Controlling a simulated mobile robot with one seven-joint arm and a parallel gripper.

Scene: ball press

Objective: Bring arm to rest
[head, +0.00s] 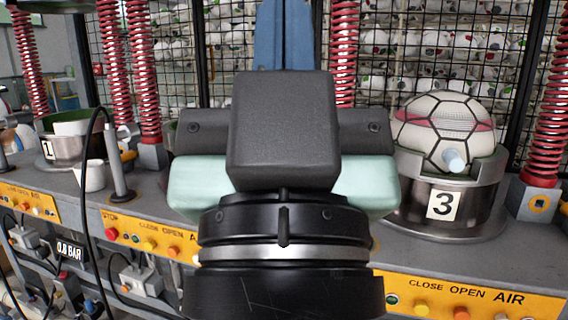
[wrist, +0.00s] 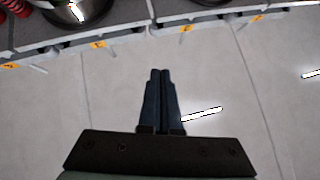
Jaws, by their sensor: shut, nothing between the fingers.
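My gripper (wrist: 160,73) shows in the wrist view with its two dark fingers together and nothing between them. It is over bare floor, in front of the press bench. My gripper touches nothing that I can see.
The press bench (head: 400,262) runs across the head view with buttons on its front. A ball (head: 436,118) sits in press mould 3 (head: 478,196) at right. Mould 1 (head: 88,150) is at left. Red springs and a mesh fence stand behind. The grey floor (wrist: 240,90) is clear.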

